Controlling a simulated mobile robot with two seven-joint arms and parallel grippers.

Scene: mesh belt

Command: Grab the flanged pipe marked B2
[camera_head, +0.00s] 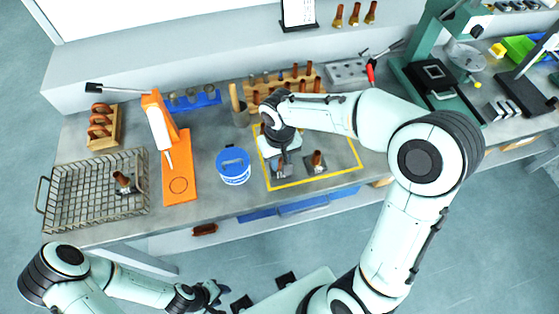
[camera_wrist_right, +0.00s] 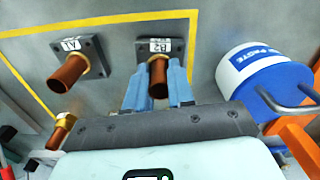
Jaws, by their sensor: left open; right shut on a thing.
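The flanged pipe marked B2 (camera_wrist_right: 158,80) is a copper-coloured pipe on a square grey flange, standing inside the yellow outline on the bench. In the right wrist view my right gripper (camera_wrist_right: 159,88) has its two blue-grey fingers on either side of this pipe, shut on it. In the head view my right gripper (camera_head: 282,163) reaches down over the pipe and hides most of it. The flanged pipe marked A1 (camera_wrist_right: 70,70) stands beside it, also seen in the head view (camera_head: 316,160). My left gripper (camera_head: 212,293) is open and empty, low in front of the bench.
A blue-and-white paste tub (camera_head: 233,167) stands just left of the yellow outline. An orange stand (camera_head: 179,180) is further left. A wire basket (camera_head: 80,195) holds another flanged pipe (camera_head: 124,182). A wooden rack (camera_head: 300,84) of copper parts stands behind.

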